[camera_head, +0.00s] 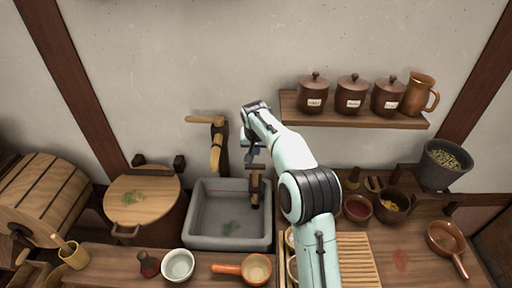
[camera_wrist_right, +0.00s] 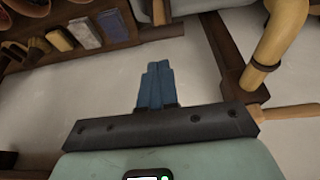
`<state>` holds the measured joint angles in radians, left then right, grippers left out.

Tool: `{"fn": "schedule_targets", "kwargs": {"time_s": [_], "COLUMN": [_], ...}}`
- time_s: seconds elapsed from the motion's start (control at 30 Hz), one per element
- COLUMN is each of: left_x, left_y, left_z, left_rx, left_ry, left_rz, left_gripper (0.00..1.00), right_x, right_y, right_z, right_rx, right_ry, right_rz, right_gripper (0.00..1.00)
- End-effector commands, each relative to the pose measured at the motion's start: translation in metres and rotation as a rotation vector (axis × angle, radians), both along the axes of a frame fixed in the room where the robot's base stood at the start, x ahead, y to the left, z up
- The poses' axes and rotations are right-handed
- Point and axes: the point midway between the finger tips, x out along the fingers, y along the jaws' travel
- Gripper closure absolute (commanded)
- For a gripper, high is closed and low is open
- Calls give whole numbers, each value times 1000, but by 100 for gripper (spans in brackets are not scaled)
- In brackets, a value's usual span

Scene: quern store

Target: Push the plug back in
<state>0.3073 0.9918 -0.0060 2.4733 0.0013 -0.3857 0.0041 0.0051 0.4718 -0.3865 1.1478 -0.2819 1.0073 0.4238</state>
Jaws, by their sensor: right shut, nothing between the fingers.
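I cannot tell for sure which part is the plug. A wooden tap sits on the wall above the grey stone sink (camera_head: 187,215), with a dark upright post (camera_head: 223,141), a pale handle (camera_head: 205,119) and a tan curved spout (camera_head: 215,158). In the right wrist view the spout (camera_wrist_right: 283,35) and handle (camera_wrist_right: 292,111) are at the right. A short brown wooden piece (camera_head: 255,188) shows at the sink's right side, below my right gripper (camera_head: 249,154). That gripper is shut and empty, right of the tap; its blue fingers (camera_wrist_right: 156,82) are together. My left gripper is out of view.
Several lidded jars (camera_head: 352,95) and a jug (camera_head: 420,95) stand on a wall shelf (camera_head: 290,112) to the right. A white bowl (camera_head: 178,265) and an orange pan (camera_head: 256,268) stand in front of the sink. A lidded tub (camera_head: 143,196) is left of it.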

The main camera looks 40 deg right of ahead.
Motion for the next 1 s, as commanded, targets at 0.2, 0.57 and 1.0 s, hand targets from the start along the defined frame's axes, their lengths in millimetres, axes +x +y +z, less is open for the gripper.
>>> {"fn": "schedule_targets", "kwargs": {"time_s": [0.2, 0.57, 1.0], "left_x": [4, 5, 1], "left_y": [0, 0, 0], "left_z": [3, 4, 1], "left_rx": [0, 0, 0], "left_ry": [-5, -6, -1], "left_rz": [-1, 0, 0], "left_gripper": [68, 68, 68], "right_x": [13, 21, 18], "right_y": [-12, -17, -18], "right_z": [-46, -87, -92], "right_rx": [1, 1, 0], "right_ry": [3, -1, 0], "right_rz": [-2, -1, 0], "right_gripper": [100, 100, 100]}}
